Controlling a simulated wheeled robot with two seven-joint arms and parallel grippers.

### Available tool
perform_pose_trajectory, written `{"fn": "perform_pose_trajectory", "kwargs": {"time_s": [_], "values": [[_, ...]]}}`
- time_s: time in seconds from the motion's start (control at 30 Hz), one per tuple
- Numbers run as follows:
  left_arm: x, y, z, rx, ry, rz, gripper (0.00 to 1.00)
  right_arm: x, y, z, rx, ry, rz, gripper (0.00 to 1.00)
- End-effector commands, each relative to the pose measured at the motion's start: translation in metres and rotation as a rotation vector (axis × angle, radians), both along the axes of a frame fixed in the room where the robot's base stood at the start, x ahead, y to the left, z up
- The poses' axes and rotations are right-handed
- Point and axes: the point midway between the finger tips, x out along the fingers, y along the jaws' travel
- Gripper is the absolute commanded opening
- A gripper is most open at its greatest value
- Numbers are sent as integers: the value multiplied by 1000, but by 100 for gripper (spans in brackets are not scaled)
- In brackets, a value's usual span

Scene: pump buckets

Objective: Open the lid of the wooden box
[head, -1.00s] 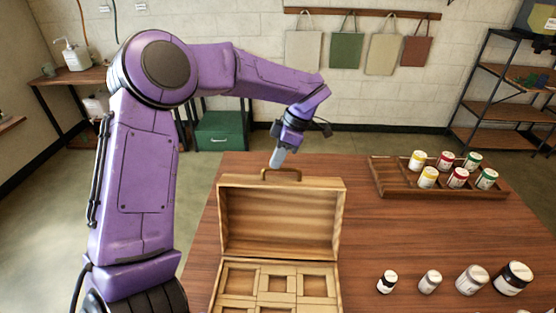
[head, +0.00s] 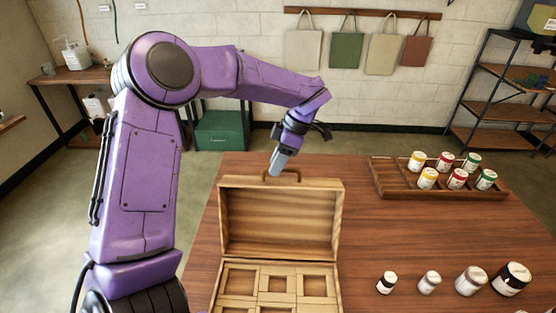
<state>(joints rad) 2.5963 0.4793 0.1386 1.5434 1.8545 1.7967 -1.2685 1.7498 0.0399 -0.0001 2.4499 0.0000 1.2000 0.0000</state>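The wooden box (head: 340,291) stands on the table with its lid (head: 281,222) raised upright at the back. The inside shows several small square compartments. A brass-coloured handle (head: 295,172) sits on the lid's top edge. My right gripper is not in view.
A wooden tray (head: 400,189) with several yellow, red and green-labelled jars stands at the back right. Several bottles, such as a dark-capped one (head: 512,279), stand at the front right. The table (head: 400,235) between them is clear.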

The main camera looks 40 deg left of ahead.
Motion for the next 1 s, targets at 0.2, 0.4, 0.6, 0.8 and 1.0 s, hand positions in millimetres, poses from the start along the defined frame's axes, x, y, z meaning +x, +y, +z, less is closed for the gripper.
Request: {"fn": "perform_pose_trajectory", "kwargs": {"time_s": [0.2, 0.4, 0.6, 0.8, 1.0], "values": [[6, -4, 23, 0, -5, -1, 38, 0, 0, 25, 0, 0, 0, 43], [12, -7, 37, 2, -8, -3, 38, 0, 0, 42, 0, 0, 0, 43], [17, -11, 52, 2, -9, -2, 38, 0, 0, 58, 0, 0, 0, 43], [22, -15, 66, 2, -9, -2, 38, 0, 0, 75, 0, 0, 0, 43], [28, -18, 77, 4, -11, -3, 38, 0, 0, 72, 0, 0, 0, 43]]}}
